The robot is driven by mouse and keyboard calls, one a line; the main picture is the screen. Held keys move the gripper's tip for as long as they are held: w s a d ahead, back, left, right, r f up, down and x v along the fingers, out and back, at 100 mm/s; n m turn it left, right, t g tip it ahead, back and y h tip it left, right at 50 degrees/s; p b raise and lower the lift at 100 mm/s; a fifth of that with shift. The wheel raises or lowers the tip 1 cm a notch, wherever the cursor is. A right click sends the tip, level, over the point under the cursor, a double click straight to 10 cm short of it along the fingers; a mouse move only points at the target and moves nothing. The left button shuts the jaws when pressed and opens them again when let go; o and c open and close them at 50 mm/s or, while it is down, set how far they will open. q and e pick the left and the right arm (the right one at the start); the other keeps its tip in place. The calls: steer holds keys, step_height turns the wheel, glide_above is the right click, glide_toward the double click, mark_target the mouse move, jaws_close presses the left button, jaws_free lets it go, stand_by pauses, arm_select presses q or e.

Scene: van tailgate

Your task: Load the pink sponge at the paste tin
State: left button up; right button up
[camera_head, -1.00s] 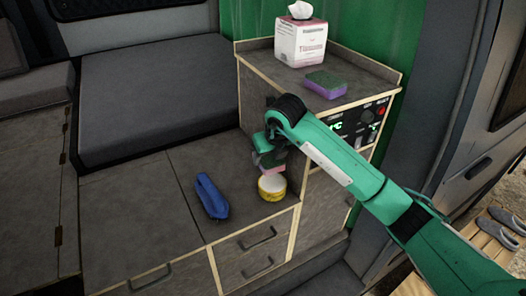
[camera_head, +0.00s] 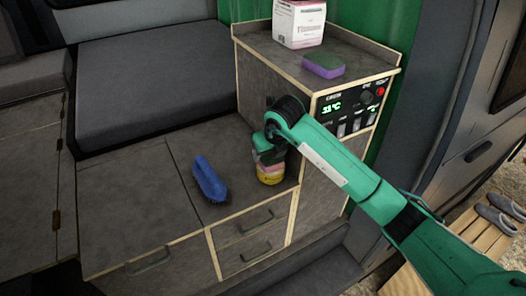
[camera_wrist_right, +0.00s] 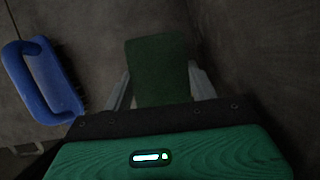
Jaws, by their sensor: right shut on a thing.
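My right gripper (camera_head: 267,152) is shut on the pink sponge (camera_head: 268,167), which has a green top. The sponge is directly over the yellow paste tin (camera_head: 270,179), at its mouth. I cannot tell whether it touches the paste. The tin stands on the low counter (camera_head: 140,205), and the sponge hides its opening. In the right wrist view the sponge's green face (camera_wrist_right: 160,70) shows between the two fingers, and the tin is hidden. My left gripper is not in view.
A blue-handled brush (camera_head: 209,180) lies left of the tin; it also shows in the right wrist view (camera_wrist_right: 42,82). A raised cabinet (camera_head: 262,75) with a control panel stands behind, bearing a purple and green sponge (camera_head: 323,66) and a tissue box (camera_head: 298,22). The counter's left part is clear.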

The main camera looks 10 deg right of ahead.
steer(key=shift+d, duration=0.15)
steer(key=shift+s+d+r, duration=0.15)
steer(key=shift+s+d, duration=0.15)
steer(key=shift+s, duration=0.25)
steer(key=shift+s+a, duration=0.1)
steer(key=shift+s, duration=0.1)
arm_select(q)
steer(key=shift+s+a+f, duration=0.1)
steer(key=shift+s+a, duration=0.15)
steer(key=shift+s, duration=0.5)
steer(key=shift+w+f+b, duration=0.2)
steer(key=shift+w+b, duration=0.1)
steer(key=shift+b, duration=0.05)
arm_select(e)
steer(key=shift+w+a+f, duration=0.1)
steer(key=shift+w+f, duration=0.05)
steer(key=shift+f, duration=0.3)
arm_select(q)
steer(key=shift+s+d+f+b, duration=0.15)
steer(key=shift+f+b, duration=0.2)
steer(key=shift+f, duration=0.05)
arm_select(e)
steer(key=shift+f, duration=0.25)
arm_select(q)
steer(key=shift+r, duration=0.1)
